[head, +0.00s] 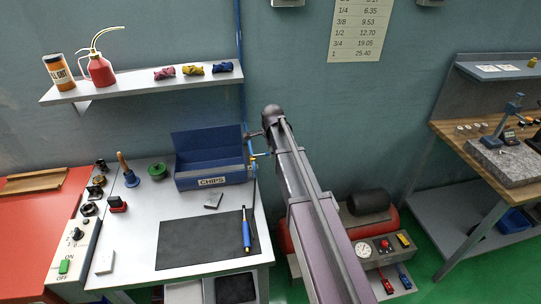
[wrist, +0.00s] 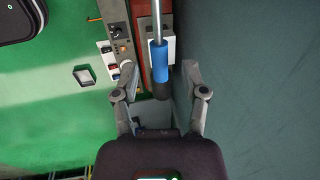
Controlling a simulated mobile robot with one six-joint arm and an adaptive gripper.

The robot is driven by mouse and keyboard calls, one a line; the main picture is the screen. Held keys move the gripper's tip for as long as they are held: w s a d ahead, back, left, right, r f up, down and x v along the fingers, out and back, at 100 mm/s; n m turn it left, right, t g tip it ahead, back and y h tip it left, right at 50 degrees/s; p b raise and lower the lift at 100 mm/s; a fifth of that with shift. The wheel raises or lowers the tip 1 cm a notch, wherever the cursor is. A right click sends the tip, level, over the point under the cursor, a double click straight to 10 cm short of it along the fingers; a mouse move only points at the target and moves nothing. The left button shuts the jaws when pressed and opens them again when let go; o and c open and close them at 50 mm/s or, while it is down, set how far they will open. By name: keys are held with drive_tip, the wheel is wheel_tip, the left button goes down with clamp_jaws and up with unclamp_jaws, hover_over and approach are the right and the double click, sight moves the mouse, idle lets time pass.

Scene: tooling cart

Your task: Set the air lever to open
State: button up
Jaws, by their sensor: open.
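In the wrist view, a grey rod with a blue sleeve and a dark end (wrist: 160,62), which looks like the air lever, runs down the picture between my fingers. My gripper (wrist: 158,72) is open, with one finger on each side of the sleeve; I see a gap on both sides. In the head view, my gripper (head: 253,144) is small at the wall, just right of the blue chip bin, and my arm hides part of this area. Blue and yellow valve parts (head: 260,154) show there. The lever's exact setting cannot be told.
A blue CHIPS bin (head: 212,177) stands on the bench close left of my gripper. The wall (wrist: 255,80) is close on the right in the wrist view. A red compressor (head: 377,221) stands on the floor to the right. A shelf (head: 140,83) is above the bench.

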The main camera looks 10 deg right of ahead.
drive_tip(key=shift+w+f, duration=0.1)
drive_tip(key=shift+f, duration=0.25)
clamp_jaws()
